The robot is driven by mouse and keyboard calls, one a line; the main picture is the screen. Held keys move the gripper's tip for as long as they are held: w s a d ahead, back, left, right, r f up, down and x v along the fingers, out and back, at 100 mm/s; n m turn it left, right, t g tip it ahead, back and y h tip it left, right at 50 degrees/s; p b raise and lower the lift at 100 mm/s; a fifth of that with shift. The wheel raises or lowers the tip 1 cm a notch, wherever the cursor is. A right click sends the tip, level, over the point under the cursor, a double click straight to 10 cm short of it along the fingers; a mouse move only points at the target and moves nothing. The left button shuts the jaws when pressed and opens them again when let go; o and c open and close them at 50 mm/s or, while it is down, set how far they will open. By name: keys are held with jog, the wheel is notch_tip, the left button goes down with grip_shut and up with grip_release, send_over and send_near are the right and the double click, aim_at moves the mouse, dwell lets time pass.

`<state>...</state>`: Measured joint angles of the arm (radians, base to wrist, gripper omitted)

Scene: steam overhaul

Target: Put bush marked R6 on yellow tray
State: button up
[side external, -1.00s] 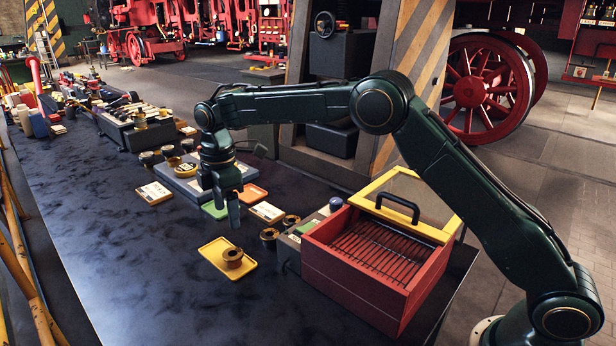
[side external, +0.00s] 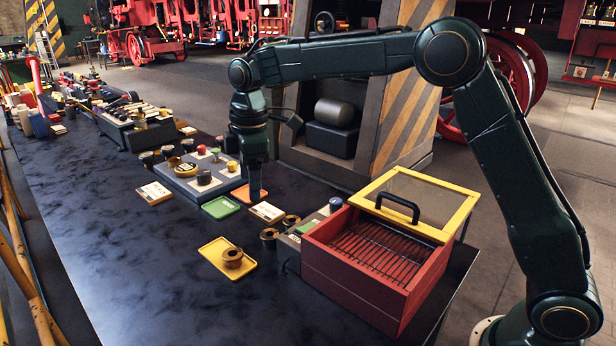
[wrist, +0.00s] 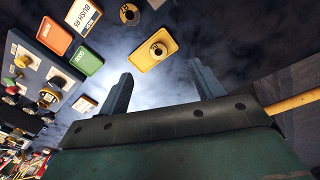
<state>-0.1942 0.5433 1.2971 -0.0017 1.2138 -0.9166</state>
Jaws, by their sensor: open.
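The yellow tray (side external: 213,248) lies flat on the dark bench, with a brown metal bush (side external: 232,258) standing on it. In the wrist view the yellow tray (wrist: 143,63) also carries the bush (wrist: 158,50); I cannot read its mark. Two similar bushes, a nearer one (side external: 270,236) and a farther one (side external: 291,221), stand to the tray's right, near the red box. My gripper (side external: 255,192) is open and empty, pointing down above the bench by the green and orange trays, apart from the yellow tray. Its fingers (wrist: 163,88) are spread in the wrist view.
A green tray (side external: 221,207), an orange tray (wrist: 55,36) and a card beginning "BUSH" (wrist: 83,16) lie close to my gripper. A grey block with several round parts (side external: 187,183) stands behind. The red box with a yellow-framed lid (side external: 350,283) is at right.

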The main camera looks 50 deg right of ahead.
jog(key=s+d+r+m+t, duration=0.1)
jog(key=s+d+r+m, duration=0.3)
jog(key=s, duration=0.5)
jog(key=s+d+r+m+t, duration=0.1)
jog(key=s+d+r+m, duration=0.15)
jog(key=s+r, duration=0.45)
jog(key=s+d+f+m+t, duration=0.1)
jog(key=s+d+f+m, duration=0.1)
jog(key=s, duration=0.7)
jog(key=s+d+f+m+t, duration=0.1)
jog(key=s+f+m, duration=0.3)
jog(key=s, duration=0.6)
jog(key=shift+s+d+f+t, duration=0.15)
jog(key=shift+d+f+t, duration=0.15)
jog(key=shift+d+f, duration=0.2)
